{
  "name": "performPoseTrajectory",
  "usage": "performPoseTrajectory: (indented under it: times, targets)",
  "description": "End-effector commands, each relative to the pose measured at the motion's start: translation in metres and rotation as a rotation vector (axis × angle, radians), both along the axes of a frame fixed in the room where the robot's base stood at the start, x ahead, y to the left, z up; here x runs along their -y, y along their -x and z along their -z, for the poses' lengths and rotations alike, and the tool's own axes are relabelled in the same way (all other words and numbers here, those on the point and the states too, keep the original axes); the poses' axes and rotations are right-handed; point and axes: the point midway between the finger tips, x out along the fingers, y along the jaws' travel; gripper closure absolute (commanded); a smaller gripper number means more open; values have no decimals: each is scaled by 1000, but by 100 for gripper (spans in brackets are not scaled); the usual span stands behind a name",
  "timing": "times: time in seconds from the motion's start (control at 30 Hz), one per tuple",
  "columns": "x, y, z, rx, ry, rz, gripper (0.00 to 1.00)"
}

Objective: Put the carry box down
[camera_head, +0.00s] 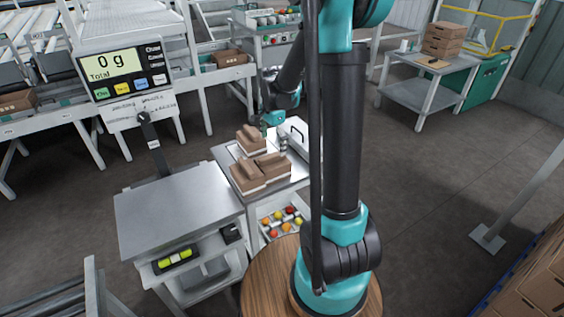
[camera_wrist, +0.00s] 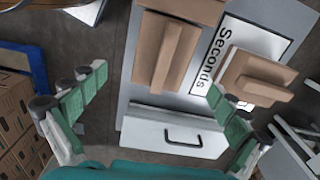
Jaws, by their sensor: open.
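The carry box is a white box with a dark handle (camera_head: 299,131), standing on the right part of the small grey table (camera_head: 222,154), partly hidden by my arm. In the wrist view the carry box (camera_wrist: 145,136) lies below my open fingers, with its dark handle on the side toward me. My gripper (camera_head: 275,118) is open above the table beside the box. In the wrist view the fingers (camera_wrist: 155,86) are spread wide, with nothing held between them. I cannot tell whether a finger touches the box.
Several brown cartons (camera_wrist: 165,52) sit on the table next to the box, around a white sheet marked "Seconds" (camera_wrist: 213,58). A scale (camera_head: 180,207) stands left; its display (camera_head: 112,64) reads 0 g. Tomatoes (camera_head: 285,220) lie on the lower shelf. Stacked boxes (camera_head: 545,275) stand right. Open floor lies right.

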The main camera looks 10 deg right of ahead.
Motion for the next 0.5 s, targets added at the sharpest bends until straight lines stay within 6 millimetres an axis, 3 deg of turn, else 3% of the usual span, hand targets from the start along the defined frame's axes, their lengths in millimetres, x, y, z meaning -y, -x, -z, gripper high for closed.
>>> performPoseTrajectory:
  times: [0.27, 0.5]
  targets:
    - [18, 76, -13, 118, 22, -393, 1]
    - [31, 150, -7, 232, 102, -803, 1]
